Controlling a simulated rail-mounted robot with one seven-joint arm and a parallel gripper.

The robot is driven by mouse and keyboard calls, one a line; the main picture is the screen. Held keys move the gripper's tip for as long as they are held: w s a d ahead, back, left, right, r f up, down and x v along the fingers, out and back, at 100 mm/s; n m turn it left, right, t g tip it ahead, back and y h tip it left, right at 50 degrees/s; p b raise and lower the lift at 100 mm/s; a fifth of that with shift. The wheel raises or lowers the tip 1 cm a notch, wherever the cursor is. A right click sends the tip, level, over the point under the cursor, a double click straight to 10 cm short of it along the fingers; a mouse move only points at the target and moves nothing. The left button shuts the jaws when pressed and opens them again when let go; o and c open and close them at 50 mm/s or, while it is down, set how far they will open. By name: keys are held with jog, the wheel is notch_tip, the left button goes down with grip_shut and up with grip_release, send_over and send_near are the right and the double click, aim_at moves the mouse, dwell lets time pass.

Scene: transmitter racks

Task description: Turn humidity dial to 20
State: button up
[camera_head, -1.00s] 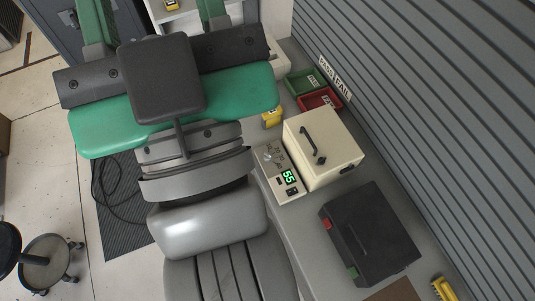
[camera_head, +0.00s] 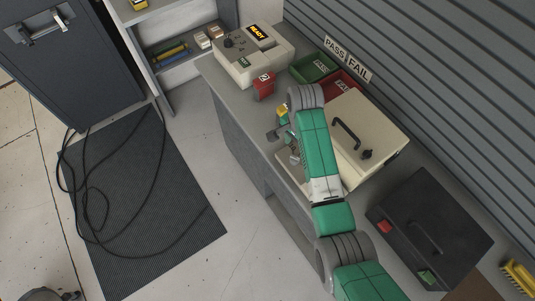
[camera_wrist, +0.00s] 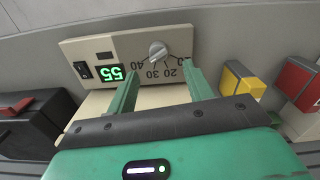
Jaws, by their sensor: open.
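In the wrist view, the humidity dial (camera_wrist: 158,50) is a round light-grey knob on a beige control panel (camera_wrist: 205,42). Printed numbers 40, 30 and 20 show around it, upside down, with a further one partly hidden. A green display (camera_wrist: 96,74) on the panel reads 55. My gripper (camera_wrist: 162,80) is open and empty, its two green fingers pointing toward the panel on either side of the dial's line. Whether they touch anything is unclear. In the head view, my gripper (camera_head: 282,133) is over the panel (camera_head: 290,158), mostly hidden by my arm.
A cream chamber with a handle (camera_head: 362,140) stands beside the panel. A black case (camera_head: 430,225), a red tray (camera_head: 340,85), a green tray (camera_head: 314,67) and a red block (camera_head: 263,86) share the bench. A yellow block (camera_wrist: 242,80) sits near my right finger.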

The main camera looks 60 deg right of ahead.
aim_at(295, 157)
jog(key=shift+s, duration=0.15)
notch_tip(295, 157, down, 8)
jog(key=shift+s+r+b, duration=0.1)
jog(key=shift+r+b, duration=0.1)
jog(key=shift+b, duration=0.25)
jog(key=c, duration=0.9)
